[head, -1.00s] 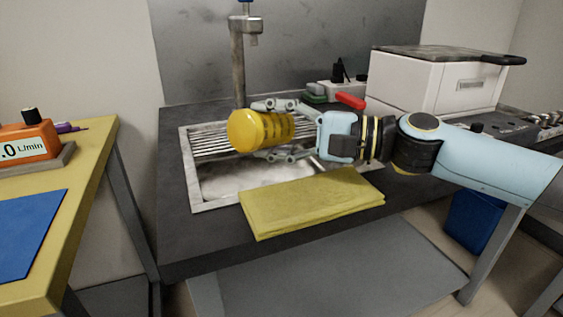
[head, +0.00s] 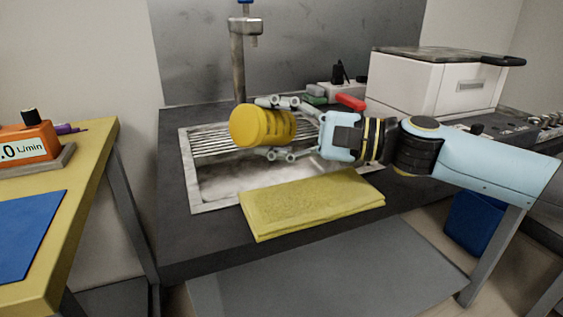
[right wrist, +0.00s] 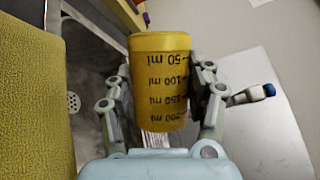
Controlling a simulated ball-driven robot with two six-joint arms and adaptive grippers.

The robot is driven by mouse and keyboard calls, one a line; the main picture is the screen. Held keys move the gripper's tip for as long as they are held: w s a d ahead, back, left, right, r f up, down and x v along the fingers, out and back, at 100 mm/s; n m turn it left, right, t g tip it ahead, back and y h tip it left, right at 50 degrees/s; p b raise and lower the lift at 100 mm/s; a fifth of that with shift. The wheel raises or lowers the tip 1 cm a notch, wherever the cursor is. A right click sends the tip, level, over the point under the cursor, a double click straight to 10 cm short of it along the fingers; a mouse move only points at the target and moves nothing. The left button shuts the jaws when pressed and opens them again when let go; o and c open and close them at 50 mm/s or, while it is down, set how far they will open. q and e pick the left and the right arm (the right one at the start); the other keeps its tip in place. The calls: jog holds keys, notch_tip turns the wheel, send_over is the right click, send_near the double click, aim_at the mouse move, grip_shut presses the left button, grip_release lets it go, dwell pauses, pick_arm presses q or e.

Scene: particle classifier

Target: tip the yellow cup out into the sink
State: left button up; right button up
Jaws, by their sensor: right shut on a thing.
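My right gripper (head: 268,127) is shut around the sides of the yellow cup (head: 262,128), holding it above the sink (head: 187,165). The cup is strongly tilted, with a smooth round yellow end facing left and toward the camera. In the right wrist view the cup (right wrist: 160,80) sits between both fingers, with black volume marks on its wall, the 50 ml mark at the upper end. Its mouth and inside are hidden, and no falling stream shows. The visible basin floor is bare grey metal. My left gripper is out of view.
A folded yellow cloth (head: 310,203) lies on the dark counter at the sink's front edge. A tap (head: 238,60) stands behind the sink. A red-handled thing (head: 350,102) and a white box (head: 430,80) are behind my right arm. A yellow table (head: 60,220) is at left.

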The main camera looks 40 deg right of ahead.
jog(key=shift+w+d+r+m+p, duration=0.1)
jog(key=shift+d+r+m+p, duration=0.15)
jog(key=shift+m+p, duration=0.25)
dwell(0.5)
jog(key=shift+w+d+r+m+t+y+p, duration=0.15)
jog(key=shift+d+m+t+p, duration=0.35)
jog(key=shift+m, duration=0.4)
jog(key=shift+w+d+r+m+t+y+p, duration=0.15)
jog(key=shift+d+m+t+p, duration=0.15)
jog(key=shift+m+p, duration=0.5)
dwell(0.9)
jog(key=shift+s, duration=0.1)
dwell(0.7)
